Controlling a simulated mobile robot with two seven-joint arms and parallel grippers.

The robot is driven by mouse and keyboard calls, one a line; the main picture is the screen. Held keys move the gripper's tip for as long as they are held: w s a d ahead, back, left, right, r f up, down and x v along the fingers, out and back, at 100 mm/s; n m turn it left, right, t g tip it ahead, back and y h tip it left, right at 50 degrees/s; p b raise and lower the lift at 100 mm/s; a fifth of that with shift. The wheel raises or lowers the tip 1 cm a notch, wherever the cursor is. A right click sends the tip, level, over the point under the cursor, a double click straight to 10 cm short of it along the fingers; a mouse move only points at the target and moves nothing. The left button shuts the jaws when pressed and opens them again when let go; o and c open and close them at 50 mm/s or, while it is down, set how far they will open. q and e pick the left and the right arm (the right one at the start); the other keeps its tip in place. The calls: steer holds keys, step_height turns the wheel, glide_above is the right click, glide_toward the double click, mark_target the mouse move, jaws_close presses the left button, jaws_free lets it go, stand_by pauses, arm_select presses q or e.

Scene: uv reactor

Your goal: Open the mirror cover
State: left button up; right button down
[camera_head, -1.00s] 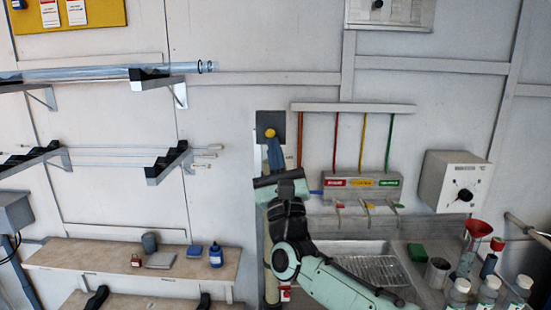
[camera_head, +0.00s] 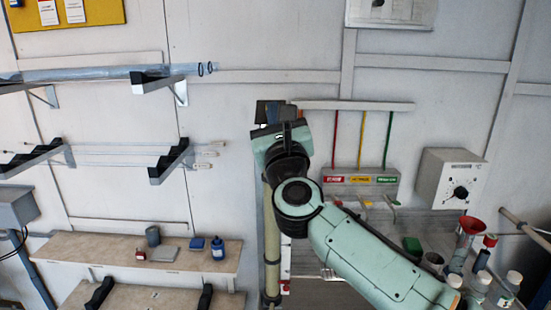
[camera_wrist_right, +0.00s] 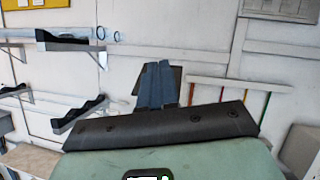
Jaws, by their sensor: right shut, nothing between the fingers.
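A small dark plate on the wall, which looks like the mirror cover (camera_head: 261,111), is at the top of the upright pipe in the head view. It also shows in the right wrist view (camera_wrist_right: 177,78), behind the blue fingers. My right gripper (camera_head: 275,112) is in front of it, with the wrist hiding most of it. In the wrist view its fingers (camera_wrist_right: 156,72) are together and overlap the plate; I cannot tell whether they touch it. The plate's yellow knob is hidden now. My left gripper is not in view.
A coloured-label panel (camera_head: 360,181) with thin coloured pipes is right of my arm. A grey control box (camera_head: 448,178) is farther right. Bottles and a red funnel (camera_head: 471,225) stand at lower right. Wall racks holding glass tubes (camera_head: 105,72) are at left, above a wooden shelf (camera_head: 105,252).

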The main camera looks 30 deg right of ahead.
steer(key=w+r, duration=0.1)
steer(key=d+r+p, duration=0.1)
steer(key=r, duration=0.1)
steer(key=w+r+p, duration=0.1)
steer(key=shift+w+d+r, duration=0.25)
steer(key=shift+w, duration=0.05)
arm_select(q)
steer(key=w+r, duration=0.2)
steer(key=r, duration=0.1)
arm_select(e)
steer(key=shift+s, duration=0.2)
stand_by(0.6)
